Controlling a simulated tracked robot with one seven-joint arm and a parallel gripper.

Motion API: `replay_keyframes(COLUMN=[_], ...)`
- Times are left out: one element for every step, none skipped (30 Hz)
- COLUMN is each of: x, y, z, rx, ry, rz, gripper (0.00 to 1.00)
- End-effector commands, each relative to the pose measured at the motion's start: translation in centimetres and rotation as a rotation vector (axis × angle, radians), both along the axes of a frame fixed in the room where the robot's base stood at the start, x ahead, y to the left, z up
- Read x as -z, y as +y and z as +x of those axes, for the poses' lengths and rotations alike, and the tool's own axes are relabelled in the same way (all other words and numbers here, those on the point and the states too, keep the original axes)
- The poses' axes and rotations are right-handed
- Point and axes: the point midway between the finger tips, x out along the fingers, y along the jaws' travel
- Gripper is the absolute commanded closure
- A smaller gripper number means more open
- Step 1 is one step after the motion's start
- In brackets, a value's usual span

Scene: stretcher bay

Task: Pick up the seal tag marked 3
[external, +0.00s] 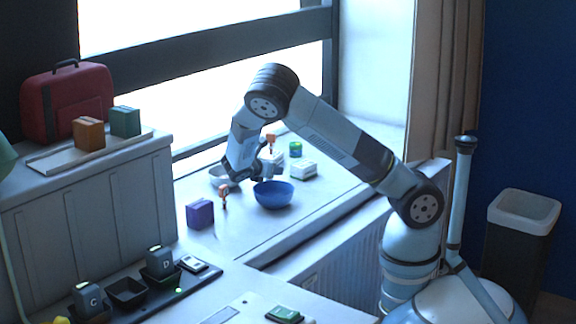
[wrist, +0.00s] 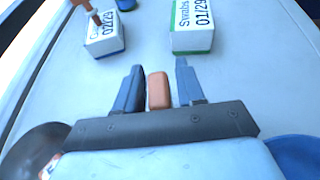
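My gripper (wrist: 160,82) points down over the counter, between the grey bowl and the blue bowl; it also shows in the external view (external: 268,172). An orange-brown block (wrist: 158,90), perhaps a seal tag's head, sits between its fingers. It is close to the left finger, with a narrow gap at the right finger. No number on it is readable. An orange tag (external: 224,193) stands on the counter to the left of the blue bowl.
The blue bowl (external: 274,196) and grey bowl (external: 222,177) flank my gripper. White boxes (external: 302,170), one labelled Swabs (wrist: 192,28), stand beyond it. A green can (external: 295,149) and a purple box (external: 200,214) are also on the counter. The window is behind.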

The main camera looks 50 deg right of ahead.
Motion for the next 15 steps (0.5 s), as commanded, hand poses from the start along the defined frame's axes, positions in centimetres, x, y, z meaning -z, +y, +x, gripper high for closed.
replay_keyframes(x=[0.00, -0.01, -0.01, -0.01, 0.00, -0.01, -0.01, -0.01, 0.00, 0.00, 0.00, 0.00, 0.00, -0.01, -0.01], y=[0.01, 0.02, 0.02, 0.02, 0.02, 0.02, 0.02, 0.02, 0.03, 0.03, 0.03, 0.03, 0.03, 0.03, 0.03], z=[0.00, 0.00, 0.00, 0.00, 0.00, 0.00, 0.00, 0.00, 0.00, 0.00, 0.00, 0.00, 0.00, 0.00, 0.00], rx=[0.000, 0.000, 0.000, 0.000, 0.000, 0.000, 0.000, 0.000, 0.000, 0.000, 0.000, 0.000, 0.000, 0.000, 0.000], ry=[0.000, 0.000, 0.000, 0.000, 0.000, 0.000, 0.000, 0.000, 0.000, 0.000, 0.000, 0.000, 0.000, 0.000, 0.000], rz=[0.000, 0.000, 0.000, 0.000, 0.000, 0.000, 0.000, 0.000, 0.000, 0.000, 0.000, 0.000, 0.000, 0.000, 0.000], gripper=[0.66, 0.69, 0.73, 0.76, 0.79, 0.83, 0.86, 0.88, 0.92, 0.95, 0.98, 1.00, 1.00, 1.00, 1.00])
